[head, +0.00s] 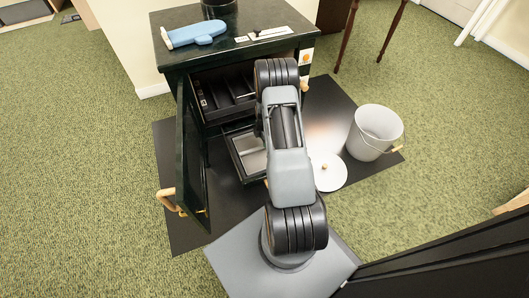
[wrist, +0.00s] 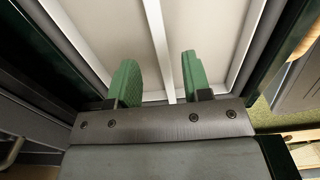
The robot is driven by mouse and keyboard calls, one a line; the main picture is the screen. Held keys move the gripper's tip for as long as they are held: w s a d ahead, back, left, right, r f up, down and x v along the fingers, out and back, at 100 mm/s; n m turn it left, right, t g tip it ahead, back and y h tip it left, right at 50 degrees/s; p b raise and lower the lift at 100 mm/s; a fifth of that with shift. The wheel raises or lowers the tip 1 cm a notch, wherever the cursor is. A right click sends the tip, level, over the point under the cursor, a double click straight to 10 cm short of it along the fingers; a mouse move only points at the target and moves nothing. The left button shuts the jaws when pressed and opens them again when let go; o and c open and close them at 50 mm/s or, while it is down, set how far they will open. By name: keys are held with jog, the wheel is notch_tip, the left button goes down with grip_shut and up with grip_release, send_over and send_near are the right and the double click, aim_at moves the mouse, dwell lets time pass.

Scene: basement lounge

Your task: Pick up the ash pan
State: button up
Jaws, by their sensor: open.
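The ash pan (head: 249,158) shows in the head view as a shallow pale tray, sitting out at the lower front of the dark green stove (head: 183,52). My arm hides its right part. In the wrist view a pale pan (wrist: 95,22) with grey rims and a light central bar (wrist: 157,38) fills the upper middle. My gripper (wrist: 160,78) is open there, its two green fingers on either side of the bar's line. I cannot tell whether they touch the pan. In the head view my arm hides the gripper.
The stove door (head: 191,150) stands open at the left. Above the pan is a dark slotted compartment (head: 225,95). A white bucket (head: 370,140) and a round lid (head: 329,174) are on the black floor plate (head: 335,105), right. A blue item (head: 194,34) lies on the stove top.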

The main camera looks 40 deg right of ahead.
jog(key=shift+a+f+b, duration=0.15)
jog(key=shift+f+b, duration=1.25)
jog(key=shift+f, duration=1.65)
grip_shut()
jog(key=shift+r, duration=0.1)
